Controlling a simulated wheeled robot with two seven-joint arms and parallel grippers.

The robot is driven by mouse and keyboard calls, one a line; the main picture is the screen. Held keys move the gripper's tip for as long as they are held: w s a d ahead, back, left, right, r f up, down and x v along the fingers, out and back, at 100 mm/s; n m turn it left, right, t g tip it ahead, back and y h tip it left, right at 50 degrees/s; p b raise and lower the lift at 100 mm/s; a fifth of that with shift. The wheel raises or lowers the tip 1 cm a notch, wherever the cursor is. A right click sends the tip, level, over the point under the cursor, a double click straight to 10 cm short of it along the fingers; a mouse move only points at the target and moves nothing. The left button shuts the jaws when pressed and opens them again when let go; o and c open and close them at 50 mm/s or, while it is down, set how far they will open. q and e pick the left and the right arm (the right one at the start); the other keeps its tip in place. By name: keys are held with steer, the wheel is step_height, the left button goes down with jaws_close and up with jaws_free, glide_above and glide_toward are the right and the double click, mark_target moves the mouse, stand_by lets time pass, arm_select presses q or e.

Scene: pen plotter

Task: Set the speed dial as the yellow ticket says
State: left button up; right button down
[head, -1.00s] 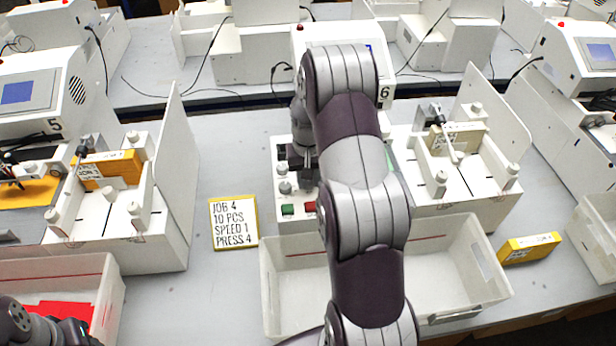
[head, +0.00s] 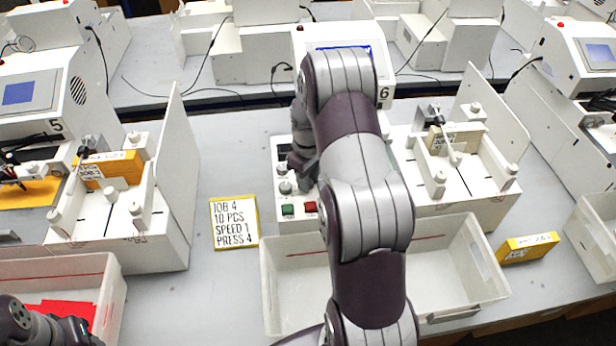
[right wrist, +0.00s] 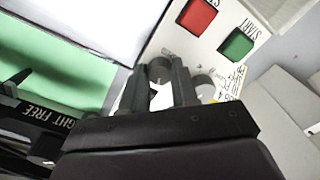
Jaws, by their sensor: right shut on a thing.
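The yellow ticket (head: 234,223) lies on the table left of the control panel and reads JOB 4, 10 PCS, SPEED 1, PRESS 4. The white control panel (head: 264,210) carries a green button (head: 288,210), a red button (head: 310,207) and grey knobs (head: 284,187). My right gripper (right wrist: 160,82) is shut on a grey knob (right wrist: 159,68), with one finger on each side. A second knob (right wrist: 204,86) is beside it, free. The held knob's scale and label are hidden, so I cannot read its setting. In the head view my right arm covers part of the panel. My left gripper is out of view.
A white bin (head: 272,290) stands in front of the panel. White fixtures holding boxes stand on the left (head: 165,235) and right (head: 490,205). A yellow box (head: 527,248) lies at the right. Table around the ticket is clear.

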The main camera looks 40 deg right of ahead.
steer(key=shift+w+r+n, duration=0.1)
steer(key=shift+n, duration=0.3)
steer(key=c, duration=0.8)
jaws_free()
steer(key=shift+c, duration=0.2)
step_height(320, 180, up, 8)
steer(key=shift+f+b, duration=0.2)
steer(key=shift+b, duration=0.8)
step_height(320, 180, up, 5)
steer(key=p, duration=0.2)
steer(key=shift+p, duration=0.4)
